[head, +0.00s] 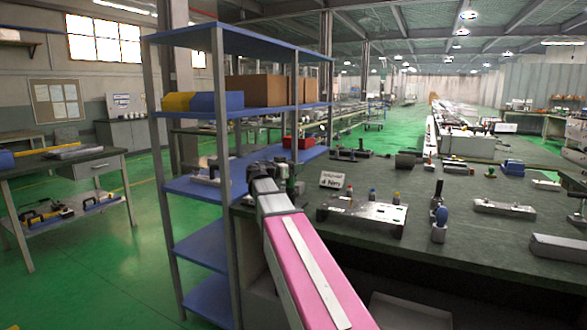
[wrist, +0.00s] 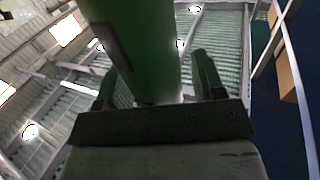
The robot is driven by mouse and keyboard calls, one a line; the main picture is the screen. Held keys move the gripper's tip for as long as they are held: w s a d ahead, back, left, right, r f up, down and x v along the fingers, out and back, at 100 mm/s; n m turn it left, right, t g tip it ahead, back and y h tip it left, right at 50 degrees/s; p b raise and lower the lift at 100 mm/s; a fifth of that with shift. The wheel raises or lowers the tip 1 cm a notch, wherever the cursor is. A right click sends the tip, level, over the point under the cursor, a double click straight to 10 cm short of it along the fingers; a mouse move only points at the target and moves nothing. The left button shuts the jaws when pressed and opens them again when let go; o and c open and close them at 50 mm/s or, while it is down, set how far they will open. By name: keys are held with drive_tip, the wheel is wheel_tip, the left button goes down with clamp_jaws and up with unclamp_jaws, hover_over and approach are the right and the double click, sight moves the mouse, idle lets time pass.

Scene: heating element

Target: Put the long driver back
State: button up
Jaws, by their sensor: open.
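My gripper (head: 284,172) is at the far end of my pink arm, in front of the blue shelf unit near the left end of the workbench. It looks small and dark there. In the wrist view its two fingers (wrist: 155,82) stand apart, pointing at the ceiling. A large green cylinder (wrist: 138,40) shows between and in front of them; I cannot tell whether it is a driver handle or whether the fingers touch it. A metal stand (head: 362,214) with red, blue and orange upright tops is on the bench. I cannot pick out the long driver for certain.
The blue shelf unit (head: 205,188) stands left of the bench, with cardboard boxes (head: 262,91) and a red bin (head: 298,142). A small sign (head: 332,181) stands behind the metal stand. A blue-topped grey item (head: 439,227) is to its right.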

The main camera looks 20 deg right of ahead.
drive_tip(key=v, duration=1.1)
drive_tip(key=shift+s+a, duration=0.15)
drive_tip(key=shift+a, duration=0.2)
idle(0.6)
